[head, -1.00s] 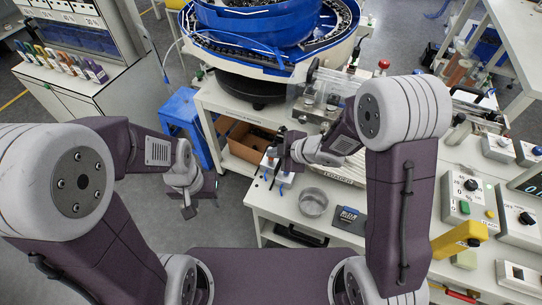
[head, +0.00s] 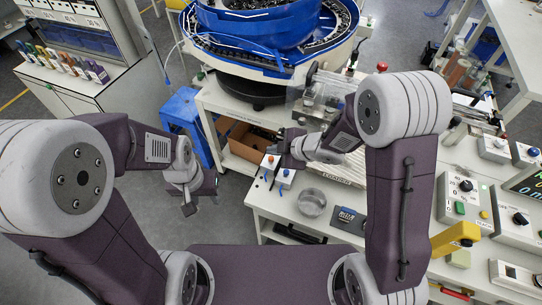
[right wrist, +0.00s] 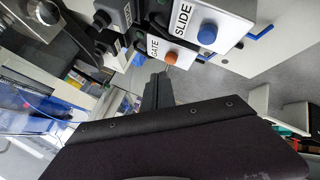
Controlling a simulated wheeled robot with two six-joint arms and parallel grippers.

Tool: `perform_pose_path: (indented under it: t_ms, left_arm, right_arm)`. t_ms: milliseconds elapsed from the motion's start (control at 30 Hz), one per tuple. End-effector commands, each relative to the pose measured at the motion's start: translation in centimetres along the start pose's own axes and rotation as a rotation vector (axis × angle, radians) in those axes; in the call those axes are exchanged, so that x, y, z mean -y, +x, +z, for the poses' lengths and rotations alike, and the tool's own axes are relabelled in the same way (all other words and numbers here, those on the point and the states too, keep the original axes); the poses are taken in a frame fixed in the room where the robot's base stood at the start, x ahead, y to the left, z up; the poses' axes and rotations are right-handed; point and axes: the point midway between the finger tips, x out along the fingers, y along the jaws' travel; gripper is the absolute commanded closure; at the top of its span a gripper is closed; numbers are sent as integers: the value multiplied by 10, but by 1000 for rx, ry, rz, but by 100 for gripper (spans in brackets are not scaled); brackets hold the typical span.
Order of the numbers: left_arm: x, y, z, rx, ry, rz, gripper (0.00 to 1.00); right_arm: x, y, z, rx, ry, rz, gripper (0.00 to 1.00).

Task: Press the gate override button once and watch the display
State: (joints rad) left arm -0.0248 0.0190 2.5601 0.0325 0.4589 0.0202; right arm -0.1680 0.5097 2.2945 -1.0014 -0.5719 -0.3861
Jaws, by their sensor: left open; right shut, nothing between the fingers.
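The gate button is an orange cap (right wrist: 171,57) on a white box labelled GATE in the right wrist view; it also shows in the head view (head: 270,158). The blue SLIDE button (right wrist: 207,33) is beside it. My right gripper (right wrist: 163,76) is shut and empty, its tips close to the GATE box; I cannot tell whether they touch. In the head view it (head: 283,161) is above the bench's left end. A display with green characters (head: 525,182) is cut by the right edge; I cannot read it. My left gripper (head: 203,198) hangs open and empty over the floor.
A round metal bowl (head: 312,202) and a small dark panel with blue lettering (head: 348,217) are on the bench near the buttons. A blue bowl feeder (head: 270,35) is behind. Control boxes (head: 463,200) and a yellow part (head: 455,238) are at the right.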

Motion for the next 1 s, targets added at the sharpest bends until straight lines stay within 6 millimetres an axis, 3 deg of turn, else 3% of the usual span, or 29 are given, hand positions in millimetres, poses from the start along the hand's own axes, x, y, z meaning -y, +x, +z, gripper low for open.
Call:
perform_pose_path:
  t_ms: [400, 1000]
  left_arm:
    - [-1, -46, -5, 0, 0, 0, 56]
    - [-1, -46, -5, 0, 0, 0, 56]
  right_arm:
    - [-24, -33, -24, 0, 0, 0, 100]
    - [-24, -32, -24, 0, 0, 0, 100]
